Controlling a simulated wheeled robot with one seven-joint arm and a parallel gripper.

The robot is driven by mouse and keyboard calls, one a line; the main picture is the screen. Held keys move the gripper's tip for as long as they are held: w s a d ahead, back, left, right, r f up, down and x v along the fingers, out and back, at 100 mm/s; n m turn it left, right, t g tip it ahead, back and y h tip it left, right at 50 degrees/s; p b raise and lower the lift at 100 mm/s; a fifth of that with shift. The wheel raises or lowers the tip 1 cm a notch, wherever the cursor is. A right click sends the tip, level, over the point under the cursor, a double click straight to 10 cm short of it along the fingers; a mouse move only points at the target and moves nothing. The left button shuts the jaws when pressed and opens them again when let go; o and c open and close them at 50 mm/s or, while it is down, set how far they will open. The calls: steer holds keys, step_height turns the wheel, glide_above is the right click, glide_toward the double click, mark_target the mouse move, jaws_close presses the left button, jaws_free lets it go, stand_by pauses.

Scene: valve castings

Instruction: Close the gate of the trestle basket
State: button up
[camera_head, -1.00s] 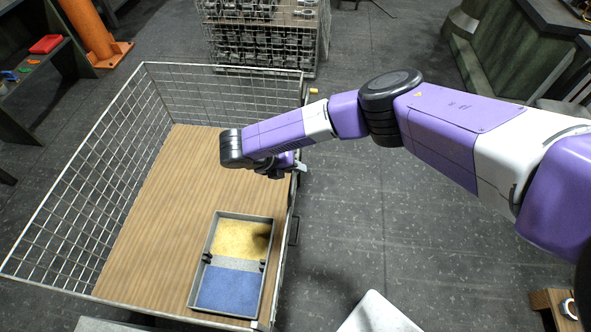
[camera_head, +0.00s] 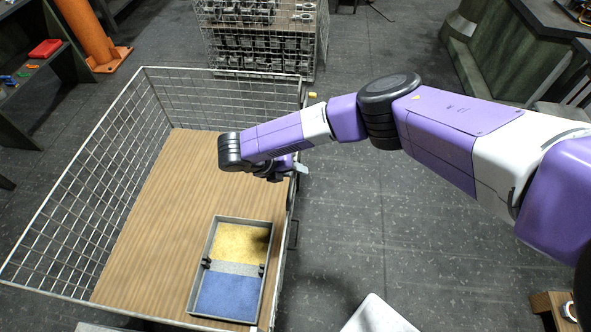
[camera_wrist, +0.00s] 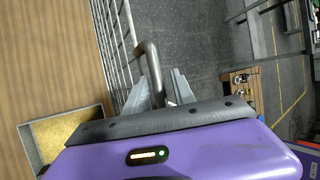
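The trestle basket (camera_head: 150,72) has wire mesh walls and a wooden floor, at the left of the head view. Its right side is a mesh panel, seen almost edge-on and seemingly upright; it also shows in the wrist view (camera_wrist: 117,40). I cannot tell whether this is the gate or whether it is latched. My gripper (camera_head: 299,168) is at this right side. In the wrist view, a bent grey metal bar (camera_wrist: 152,62) by the mesh runs down between my two fingers (camera_wrist: 160,88). The fingers look apart, with a gap beside the bar. Contact is hidden.
A grey tray (camera_head: 192,292) with yellow and blue pads lies on the basket floor. Another mesh crate (camera_head: 322,40) with castings stands behind. A dark shelf with a red box (camera_head: 45,48) and an orange post (camera_head: 92,30) are at left. Floor right of the basket is mostly clear.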

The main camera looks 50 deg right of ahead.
steer(key=b+v, duration=0.1)
steer(key=v, duration=0.6)
steer(key=shift+r, duration=0.2)
steer(key=shift+w+a, duration=0.1)
steer(key=shift+w, duration=0.05)
